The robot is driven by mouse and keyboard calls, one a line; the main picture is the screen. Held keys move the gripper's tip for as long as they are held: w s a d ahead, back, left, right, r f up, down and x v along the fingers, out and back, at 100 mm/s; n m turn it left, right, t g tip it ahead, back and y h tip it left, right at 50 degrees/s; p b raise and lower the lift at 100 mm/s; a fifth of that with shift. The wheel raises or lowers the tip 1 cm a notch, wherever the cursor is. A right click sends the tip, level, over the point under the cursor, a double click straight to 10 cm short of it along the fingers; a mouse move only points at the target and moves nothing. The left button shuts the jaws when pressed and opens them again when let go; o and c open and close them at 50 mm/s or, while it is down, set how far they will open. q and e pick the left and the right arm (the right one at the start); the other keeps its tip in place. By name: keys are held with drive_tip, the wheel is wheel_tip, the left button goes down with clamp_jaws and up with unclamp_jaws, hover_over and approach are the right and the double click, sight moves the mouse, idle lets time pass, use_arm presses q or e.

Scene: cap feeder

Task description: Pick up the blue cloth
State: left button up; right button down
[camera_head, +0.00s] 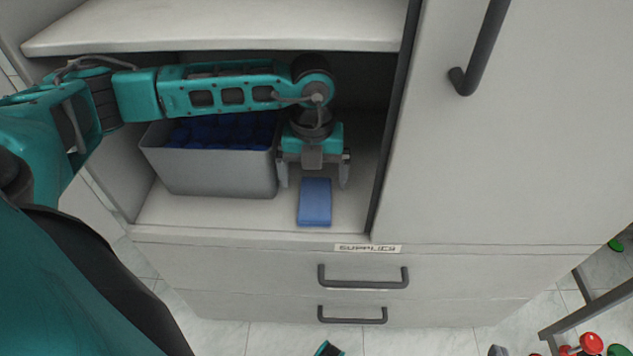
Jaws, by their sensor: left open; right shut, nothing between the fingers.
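The blue cloth (315,203) is a folded flat rectangle. It lies on the lower shelf of the open cabinet, near the shelf's front edge and to the right of a grey bin. My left gripper (314,183) reaches in from the left over the bin and points down at the cloth. Its fingers are open, one to each side of the cloth's far end. The cloth lies flat on the shelf and is not gripped. I cannot make out the height of the fingertips above the shelf.
The grey bin (218,178) holds several dark blue items. An upper shelf (215,32) hangs over the arm. A closed door (530,140) is at the right. Drawers with dark handles (362,284) lie below a SUPPLIES label (367,248). A red object (590,343) shows at bottom right.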

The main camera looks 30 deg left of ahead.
sight(316, 198)
use_arm(q)
drive_tip(key=shift+w+a, duration=0.25)
drive_tip(key=shift+w+a+f, duration=0.1)
drive_tip(key=shift+w+f+b, duration=0.1)
drive_tip(key=shift+f+b, duration=0.45)
drive_tip(key=shift+f, duration=1)
drive_tip(key=f, duration=0.1)
drive_tip(key=f+b, duration=0.1)
drive_tip(key=f, duration=0.1)
drive_tip(key=shift+w+f, duration=0.25)
drive_tip(key=shift+f, duration=0.35)
drive_tip(key=shift+c, duration=0.5)
drive_tip(key=c, duration=1.1)
